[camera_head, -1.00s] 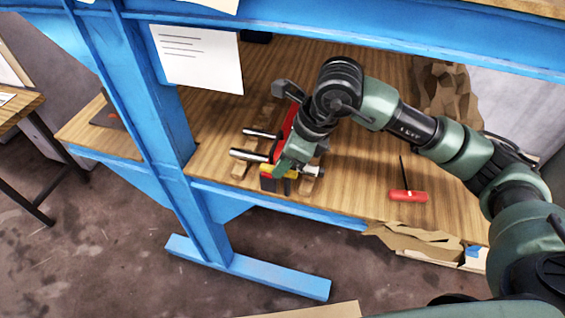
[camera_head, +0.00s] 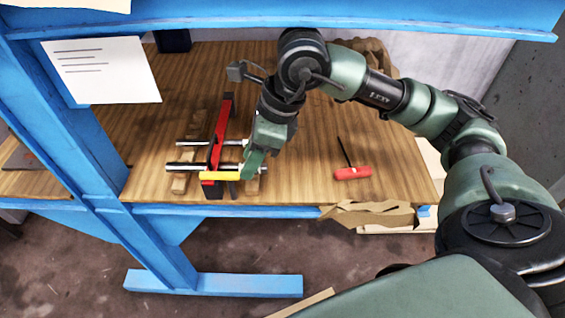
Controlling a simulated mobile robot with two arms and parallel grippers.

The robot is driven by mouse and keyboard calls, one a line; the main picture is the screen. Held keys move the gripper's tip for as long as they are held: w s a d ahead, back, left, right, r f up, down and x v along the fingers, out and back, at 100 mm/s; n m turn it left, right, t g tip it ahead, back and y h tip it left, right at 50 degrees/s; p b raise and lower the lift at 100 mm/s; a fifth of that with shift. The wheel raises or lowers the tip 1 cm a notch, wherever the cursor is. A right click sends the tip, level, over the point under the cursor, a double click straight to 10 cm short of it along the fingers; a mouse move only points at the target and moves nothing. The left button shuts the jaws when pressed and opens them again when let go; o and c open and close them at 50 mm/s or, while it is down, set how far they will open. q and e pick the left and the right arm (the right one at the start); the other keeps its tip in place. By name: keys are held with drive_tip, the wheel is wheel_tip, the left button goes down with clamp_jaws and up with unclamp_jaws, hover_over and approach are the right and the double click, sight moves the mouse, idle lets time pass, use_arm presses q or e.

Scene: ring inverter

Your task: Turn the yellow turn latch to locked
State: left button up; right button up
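The yellow turn latch (camera_head: 218,176) lies roughly level across the front of a red and black fixture (camera_head: 217,135) on the wooden workbench. Metal rods (camera_head: 184,166) run sideways through the fixture. My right gripper (camera_head: 250,165) points down at the right end of the latch, with its green finger close to or touching that end. The fingers overlap in this view, so I cannot tell whether they are open or shut. My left gripper is not in view.
Wooden blocks (camera_head: 181,184) lie under the rods. A red-handled tool (camera_head: 352,173) lies on the bench to the right. Crumpled brown cardboard (camera_head: 368,213) sits at the front edge. A blue post (camera_head: 85,150) stands to the left.

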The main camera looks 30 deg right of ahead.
drive_tip(key=s+d+b, duration=0.1)
drive_tip(key=s+d, duration=0.3)
drive_tip(key=d, duration=0.1)
drive_tip(key=shift+d+b, duration=0.35)
drive_tip(key=shift+d, duration=0.05)
drive_tip(key=shift+s, duration=0.1)
